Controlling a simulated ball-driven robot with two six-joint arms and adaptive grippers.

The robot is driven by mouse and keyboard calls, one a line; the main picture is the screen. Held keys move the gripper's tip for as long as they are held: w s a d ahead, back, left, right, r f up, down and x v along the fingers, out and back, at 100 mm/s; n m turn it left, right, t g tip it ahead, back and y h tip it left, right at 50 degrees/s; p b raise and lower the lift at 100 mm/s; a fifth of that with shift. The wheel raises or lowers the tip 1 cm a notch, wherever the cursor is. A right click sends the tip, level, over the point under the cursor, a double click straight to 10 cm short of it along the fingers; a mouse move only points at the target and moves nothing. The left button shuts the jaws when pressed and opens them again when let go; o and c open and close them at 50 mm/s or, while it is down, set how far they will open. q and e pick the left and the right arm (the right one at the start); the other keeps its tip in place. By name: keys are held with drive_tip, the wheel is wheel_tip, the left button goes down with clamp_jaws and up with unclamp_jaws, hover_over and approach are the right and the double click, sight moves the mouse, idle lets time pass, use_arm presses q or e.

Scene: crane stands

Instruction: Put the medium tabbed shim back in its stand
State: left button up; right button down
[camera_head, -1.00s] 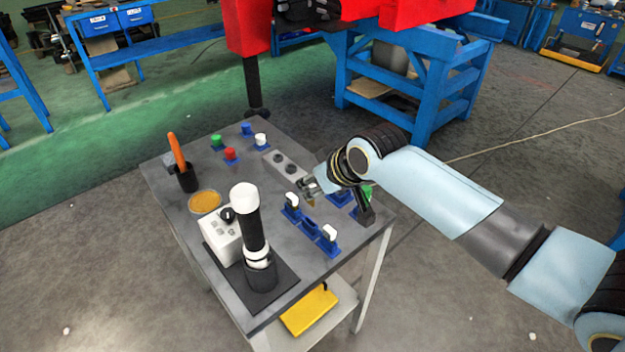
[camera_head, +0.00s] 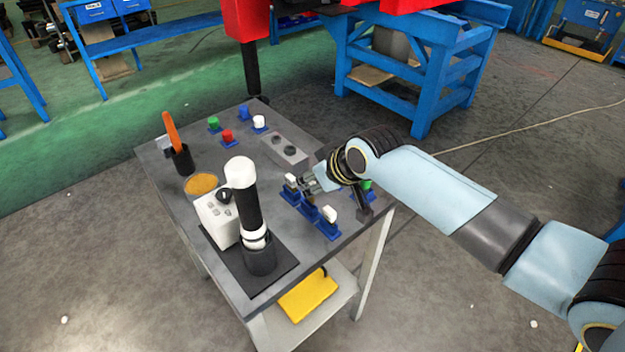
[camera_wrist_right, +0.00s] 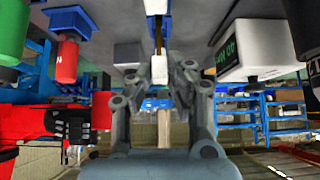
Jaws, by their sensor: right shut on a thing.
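My right gripper (camera_head: 310,183) is over the table, just right of the blue stand with a white-topped piece (camera_head: 290,181). A blue stand part with a white block (camera_wrist_right: 155,25) shows close beyond the fingertips. In the head view a row of blue stands runs toward the front edge. The middle stand (camera_head: 308,211) shows no white top; the front one holds a white-topped piece (camera_head: 329,214). My left gripper is out of view.
A black-and-white cylinder (camera_head: 246,205) stands upright beside a white box (camera_head: 214,218). A grey block with round knobs (camera_head: 284,150) lies behind the gripper. Green (camera_head: 213,122), red (camera_head: 227,135) and white (camera_head: 259,121) pieces stand at the back.

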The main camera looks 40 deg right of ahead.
sight(312, 203)
drive_tip(key=shift+f, duration=0.1)
drive_tip(key=shift+f+b, duration=1.2)
drive_tip(key=shift+f, duration=0.65)
drive_tip(key=c, duration=1.2)
unclamp_jaws()
drive_tip(key=shift+r, duration=0.1)
drive_tip(key=shift+p+v, duration=0.85)
drive_tip(key=shift+p, duration=0.25)
drive_tip(key=p+v, duration=0.3)
drive_tip(key=shift+s+r+p, duration=0.1)
drive_tip(key=shift+p, duration=0.25)
